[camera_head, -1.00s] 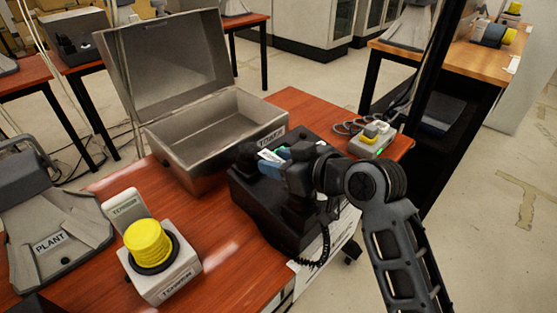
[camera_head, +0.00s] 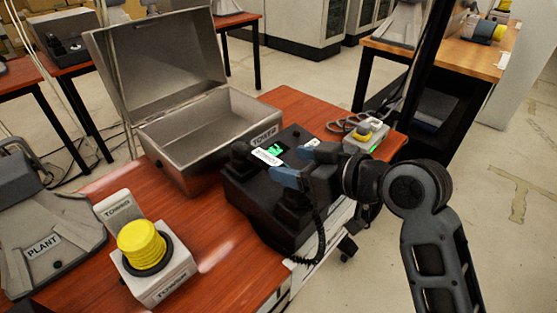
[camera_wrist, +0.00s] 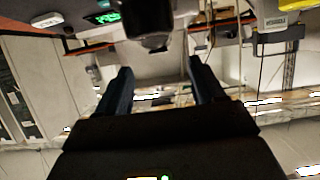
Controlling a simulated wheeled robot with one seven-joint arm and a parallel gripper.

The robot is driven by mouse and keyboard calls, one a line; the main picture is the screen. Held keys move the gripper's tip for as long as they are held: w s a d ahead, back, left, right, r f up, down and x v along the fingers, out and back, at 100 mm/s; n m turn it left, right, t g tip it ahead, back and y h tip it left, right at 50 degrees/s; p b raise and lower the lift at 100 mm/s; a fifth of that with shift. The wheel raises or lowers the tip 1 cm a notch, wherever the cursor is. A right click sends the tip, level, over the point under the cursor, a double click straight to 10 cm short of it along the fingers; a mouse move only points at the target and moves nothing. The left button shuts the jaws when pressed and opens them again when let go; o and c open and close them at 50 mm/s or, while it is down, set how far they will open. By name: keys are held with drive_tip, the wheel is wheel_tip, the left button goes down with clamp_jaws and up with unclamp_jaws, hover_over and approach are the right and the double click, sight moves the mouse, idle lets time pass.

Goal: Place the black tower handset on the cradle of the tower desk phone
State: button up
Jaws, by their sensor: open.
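The tower desk phone (camera_head: 262,203) is a black box on the red-brown desk, with a lit green display (camera_head: 275,149) and white labels. The black tower handset (camera_head: 293,198) appears to lie along the phone's top, with its coiled cord hanging at the near side. Black on black, its exact seating cannot be told. My gripper (camera_head: 303,166) is open at the phone's right side, its blue fingertips apart. In the wrist view, my fingers (camera_wrist: 160,80) are spread with nothing between them. A dark rounded end, probably the handset (camera_wrist: 148,28), is beyond them, near the display.
An open grey metal box (camera_head: 205,132) labelled TOWER stands behind the phone. A small unit with a yellow button (camera_head: 366,136) sits at the right.

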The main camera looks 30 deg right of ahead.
drive_tip(key=shift+v, duration=2.7)
drive_tip(key=s+f+m+h, duration=0.4)
drive_tip(key=s+f, duration=0.5)
drive_tip(key=s, duration=0.4)
drive_tip(key=s+a+r+t, duration=0.1)
drive_tip(key=s+a+r, duration=0.1)
drive_tip(key=s, duration=1.5)
drive_tip(key=shift+a+r+t, duration=0.2)
drive_tip(key=shift+a+t, duration=0.2)
drive_tip(key=shift+a, duration=0.3)
